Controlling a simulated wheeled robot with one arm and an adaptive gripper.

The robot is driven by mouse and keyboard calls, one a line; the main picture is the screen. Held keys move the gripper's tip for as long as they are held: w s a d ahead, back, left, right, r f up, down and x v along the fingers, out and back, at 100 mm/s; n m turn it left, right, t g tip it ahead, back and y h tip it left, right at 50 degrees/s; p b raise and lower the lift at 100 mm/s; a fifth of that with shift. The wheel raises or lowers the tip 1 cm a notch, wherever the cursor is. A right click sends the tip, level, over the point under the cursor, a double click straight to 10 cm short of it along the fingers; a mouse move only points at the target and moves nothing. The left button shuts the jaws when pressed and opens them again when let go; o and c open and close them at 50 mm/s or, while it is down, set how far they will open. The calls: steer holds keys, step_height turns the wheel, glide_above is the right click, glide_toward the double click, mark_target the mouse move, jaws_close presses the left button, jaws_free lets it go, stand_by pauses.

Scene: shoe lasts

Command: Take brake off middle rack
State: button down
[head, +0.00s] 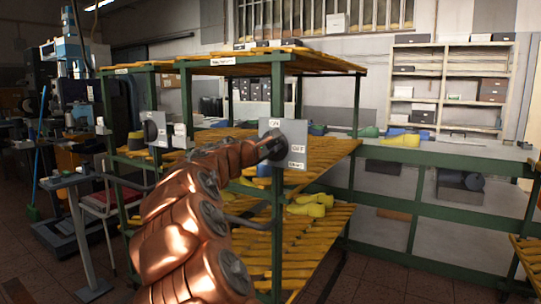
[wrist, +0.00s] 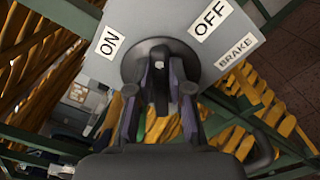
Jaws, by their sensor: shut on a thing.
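The middle rack (head: 246,61) is a green metal frame with yellow slatted shelves. A light grey brake panel (head: 300,135) is fixed to its front post. In the wrist view the panel (wrist: 190,20) carries the labels ON at left, OFF at right and BRAKE further right. A dark round brake knob (wrist: 160,52) with a raised bar sits on it. The bar points up in that view, between ON and OFF. My gripper (wrist: 160,90) is shut on the bar, one finger each side. In the head view my gripper (head: 274,149) covers most of the knob.
Another rack at left has a similar panel (head: 154,129) with a dark knob. Yellow shoe lasts (head: 308,204) lie on the middle rack's lower shelf. A long green-framed bench (head: 450,155) stands at right. White shelves (head: 450,87) with boxes stand behind.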

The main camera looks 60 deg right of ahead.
steer(key=shift+s+f+m+b, duration=0.1)
steer(key=shift+f+m+b, duration=0.2)
steer(key=shift+m+b, duration=1.05)
steer(key=shift+s+f+m+b, duration=0.1)
steer(key=shift+f+m+b, duration=0.2)
steer(key=shift+m+b, duration=1.05)
steer(key=shift+s+f+m+b, duration=0.1)
steer(key=shift+f+m+b, duration=0.2)
steer(key=shift+m+b, duration=1.05)
steer(key=shift+b, duration=0.3)
steer(key=c, duration=1.1)
jaws_free()
steer(key=shift+o, duration=0.2)
steer(key=shift+a, duration=0.1)
steer(key=a, duration=1.2)
steer(key=shift+s, duration=0.2)
steer(key=shift+d+r, duration=0.1)
